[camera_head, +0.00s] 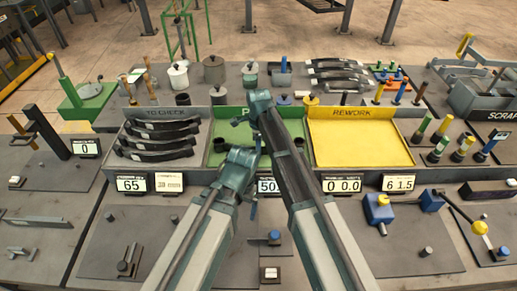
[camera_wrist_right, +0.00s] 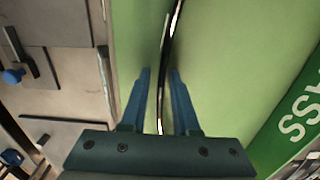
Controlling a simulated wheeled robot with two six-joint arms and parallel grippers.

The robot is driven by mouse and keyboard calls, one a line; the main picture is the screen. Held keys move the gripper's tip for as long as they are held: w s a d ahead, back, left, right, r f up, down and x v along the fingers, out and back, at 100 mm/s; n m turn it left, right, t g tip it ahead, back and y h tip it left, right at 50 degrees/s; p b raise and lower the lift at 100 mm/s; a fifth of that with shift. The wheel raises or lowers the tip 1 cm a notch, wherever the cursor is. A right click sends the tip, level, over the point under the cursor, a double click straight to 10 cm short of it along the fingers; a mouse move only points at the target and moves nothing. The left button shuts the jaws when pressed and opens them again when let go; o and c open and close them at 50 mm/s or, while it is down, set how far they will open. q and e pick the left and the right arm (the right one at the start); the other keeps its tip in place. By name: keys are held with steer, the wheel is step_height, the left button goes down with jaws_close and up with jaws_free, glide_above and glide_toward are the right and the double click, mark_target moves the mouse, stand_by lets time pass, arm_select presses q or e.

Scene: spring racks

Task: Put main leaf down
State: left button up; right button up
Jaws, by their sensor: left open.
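The main leaf (camera_wrist_right: 168,45) is a thin, dark, curved strip with a bright edge, seen nearly edge-on over the green floor of the pass tray. My right gripper (camera_wrist_right: 160,80) has one finger on each side of it, with small gaps between. I cannot tell whether the leaf rests on the floor. The green pass tray (camera_head: 222,128) also shows in the head view, mostly behind my arms, which hide the leaf there. My left gripper (camera_head: 243,160) is open at the front edge of this tray.
The to-check tray (camera_head: 205,128) on the left holds several dark leaves (camera_head: 160,140). The yellow rework tray (camera_head: 360,140) on the right looks empty. Number displays (camera_head: 342,185) line the front. Pots (camera_head: 214,68), colored-handled tools (camera_head: 440,148) and a rack of leaves (camera_head: 335,75) stand around.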

steer(key=shift+o, duration=0.4)
steer(key=shift+r, duration=0.1)
step_height(320, 180, up, 12)
steer(key=p, duration=1.2)
